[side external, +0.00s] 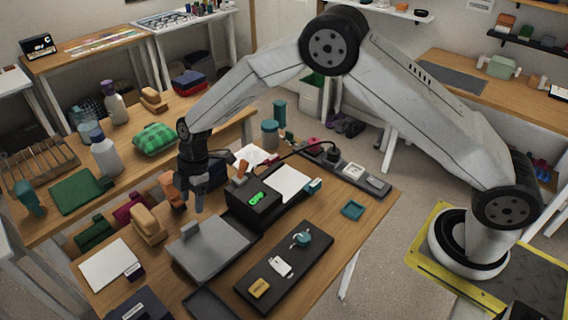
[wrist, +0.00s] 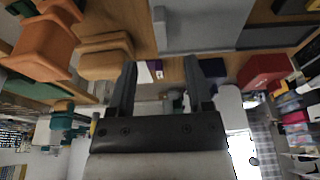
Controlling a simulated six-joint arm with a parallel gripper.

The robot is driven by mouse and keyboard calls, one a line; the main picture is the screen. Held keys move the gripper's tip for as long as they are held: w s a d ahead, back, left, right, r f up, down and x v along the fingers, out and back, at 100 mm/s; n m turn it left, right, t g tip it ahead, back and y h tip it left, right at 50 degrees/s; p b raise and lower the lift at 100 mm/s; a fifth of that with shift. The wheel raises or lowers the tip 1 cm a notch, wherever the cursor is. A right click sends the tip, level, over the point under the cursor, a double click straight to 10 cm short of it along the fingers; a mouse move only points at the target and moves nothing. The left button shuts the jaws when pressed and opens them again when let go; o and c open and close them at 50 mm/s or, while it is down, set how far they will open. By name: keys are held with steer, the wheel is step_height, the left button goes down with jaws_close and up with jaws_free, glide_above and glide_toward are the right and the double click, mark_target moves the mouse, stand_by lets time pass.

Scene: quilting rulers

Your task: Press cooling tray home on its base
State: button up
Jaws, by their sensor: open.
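A flat grey tray (side external: 222,250), which I take to be the cooling tray, lies on the wooden table with a small upright tab at its left. A dark slab shows along its lower edge. I cannot tell whether the tray is seated on a base. My gripper (side external: 191,205) hangs above the table just beyond the tray's far left side, fingers down and apart from it. In the wrist view my gripper (wrist: 161,64) is open, with nothing held between its fingers. The grey tray also shows at the top of the wrist view (wrist: 208,32).
Tan blocks (side external: 149,228) and an orange item (side external: 171,188) stand close left of my gripper. A black device with a green display (side external: 258,200) stands right of the tray. A dark mat (side external: 284,270) holds small items in front. A white sheet (side external: 108,265) lies left.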

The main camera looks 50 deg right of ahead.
mark_target(191, 223)
steer(key=shift+f, duration=0.1)
steer(key=shift+x, duration=1.2)
steer(key=shift+f, duration=0.1)
steer(key=shift+x, duration=2.5)
steer(key=shift+a, duration=0.1)
jaws_close()
